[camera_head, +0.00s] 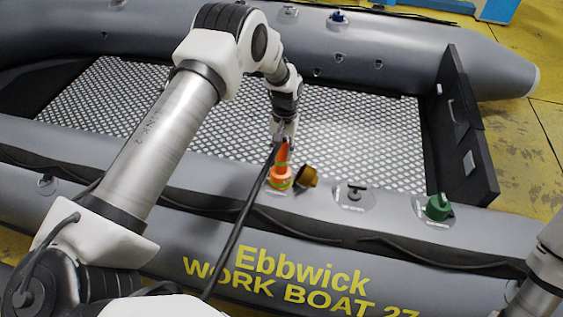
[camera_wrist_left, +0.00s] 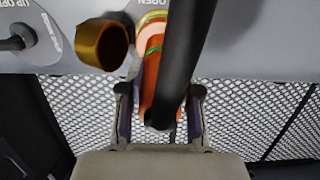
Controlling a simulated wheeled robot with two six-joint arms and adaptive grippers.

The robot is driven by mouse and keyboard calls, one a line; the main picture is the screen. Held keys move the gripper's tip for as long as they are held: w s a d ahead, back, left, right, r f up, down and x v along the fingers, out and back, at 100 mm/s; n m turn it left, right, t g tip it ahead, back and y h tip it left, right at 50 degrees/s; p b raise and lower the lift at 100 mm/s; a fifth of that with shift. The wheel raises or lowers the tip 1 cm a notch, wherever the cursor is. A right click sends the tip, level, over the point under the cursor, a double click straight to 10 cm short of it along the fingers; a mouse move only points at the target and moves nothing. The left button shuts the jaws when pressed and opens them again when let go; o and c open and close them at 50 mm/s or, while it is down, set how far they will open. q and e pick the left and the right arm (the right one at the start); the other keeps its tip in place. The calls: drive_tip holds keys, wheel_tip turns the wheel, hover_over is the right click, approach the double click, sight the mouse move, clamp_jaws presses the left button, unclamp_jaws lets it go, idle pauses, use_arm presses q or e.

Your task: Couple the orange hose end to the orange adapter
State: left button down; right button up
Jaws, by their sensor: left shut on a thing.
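My left gripper (camera_head: 284,141) is shut on the orange hose end (camera_head: 282,155) above the boat's near tube. The hose end points down at the orange adapter (camera_head: 279,183), which has a green band and sits on the tube. The two line up and look in contact; I cannot tell whether they are locked. In the left wrist view the orange hose end (camera_wrist_left: 152,75) lies between my fingers, partly hidden by its black hose (camera_wrist_left: 186,55). The adapter's banded rim (camera_wrist_left: 152,18) shows at the top. My right gripper is out of view.
A brown-gold cap (camera_head: 307,176) lies open right beside the adapter. A grey valve (camera_head: 354,193) and a green fitting (camera_head: 439,206) stand further right on the tube. The black hose (camera_head: 240,218) runs down across the tube. The boat's mesh floor (camera_head: 350,130) is clear.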

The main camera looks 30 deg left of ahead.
use_arm(q)
drive_tip(key=c, duration=0.7)
unclamp_jaws()
drive_tip(key=v, duration=1.2)
drive_tip(key=shift+s, duration=0.1)
